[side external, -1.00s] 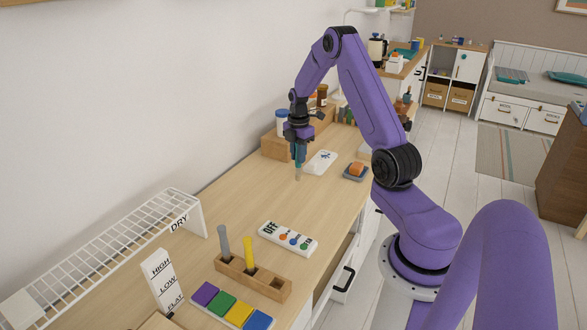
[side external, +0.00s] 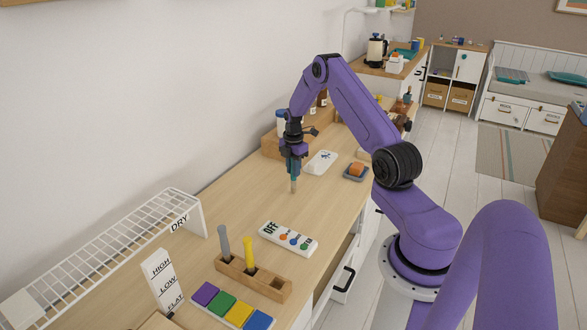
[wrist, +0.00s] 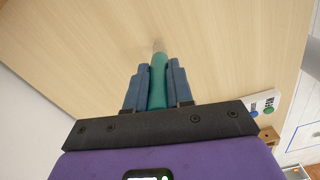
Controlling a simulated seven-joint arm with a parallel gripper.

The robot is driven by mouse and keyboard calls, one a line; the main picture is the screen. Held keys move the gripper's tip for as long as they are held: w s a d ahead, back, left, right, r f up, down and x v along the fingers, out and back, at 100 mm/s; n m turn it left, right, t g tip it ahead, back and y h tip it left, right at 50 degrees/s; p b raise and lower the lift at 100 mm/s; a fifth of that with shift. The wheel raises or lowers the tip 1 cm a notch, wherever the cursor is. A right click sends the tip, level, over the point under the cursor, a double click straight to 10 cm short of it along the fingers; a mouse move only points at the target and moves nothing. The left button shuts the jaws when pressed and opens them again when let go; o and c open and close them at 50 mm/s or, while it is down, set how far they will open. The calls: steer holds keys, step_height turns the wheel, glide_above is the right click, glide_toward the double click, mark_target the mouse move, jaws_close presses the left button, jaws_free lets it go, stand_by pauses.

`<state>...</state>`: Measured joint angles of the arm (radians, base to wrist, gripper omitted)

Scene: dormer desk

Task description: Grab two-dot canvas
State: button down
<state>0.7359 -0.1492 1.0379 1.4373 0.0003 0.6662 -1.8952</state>
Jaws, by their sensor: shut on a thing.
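My gripper (side external: 293,173) points down over the bare middle of the desk and is shut on a slim teal-green stick. The stick (wrist: 157,85) shows between the two blue fingers in the wrist view, with a pale, blurred tip just above or on the wood; I cannot tell which. In the side view its tan tip (side external: 293,187) sticks out below the fingers. I cannot make out a two-dot canvas in either view.
A white OFF panel (side external: 271,229) with coloured dots lies nearer the camera. A wooden holder (side external: 231,273) carries a grey and a yellow stick. The desk between is clear.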

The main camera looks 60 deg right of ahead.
steer(key=shift+f, duration=0.1)
steer(key=c, duration=1)
jaws_free()
